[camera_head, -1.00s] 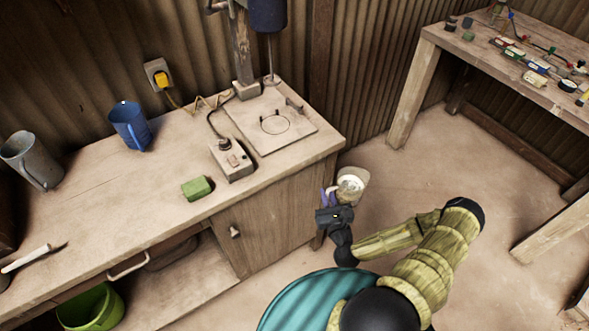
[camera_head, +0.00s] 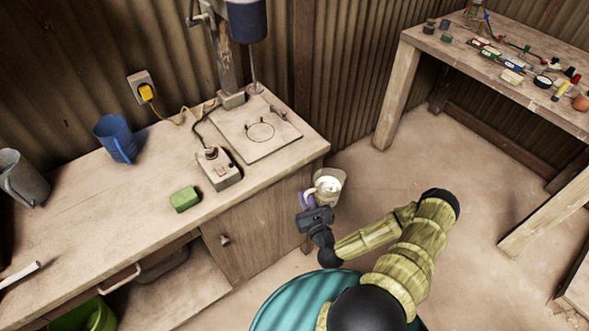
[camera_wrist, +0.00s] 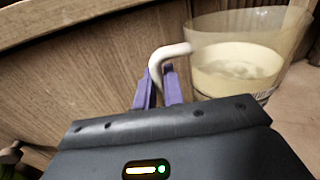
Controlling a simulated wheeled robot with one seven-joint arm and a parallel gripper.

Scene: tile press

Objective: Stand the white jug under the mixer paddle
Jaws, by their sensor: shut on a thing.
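The white jug (camera_head: 331,181) is upright in the air just off the bench's front right corner, with pale liquid inside. In the wrist view the jug (camera_wrist: 240,60) looks translucent, and its white handle is between the purple fingers. My gripper (camera_head: 307,199) is shut on this handle, left of the jug body; the fingers also show in the wrist view (camera_wrist: 160,88). The mixer paddle (camera_head: 255,87) hangs on a thin shaft below the blue mixer head (camera_head: 248,20), above the back of a base board (camera_head: 236,135). A marked ring (camera_head: 260,132) lies on the board, with nothing standing in it.
A grey control box (camera_head: 219,169) with a cable and a green block (camera_head: 184,199) are on the bench, left of the board. A blue jug (camera_head: 116,139) and a grey jug (camera_head: 22,178) stand farther left. The bench edge is close beside my held jug.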

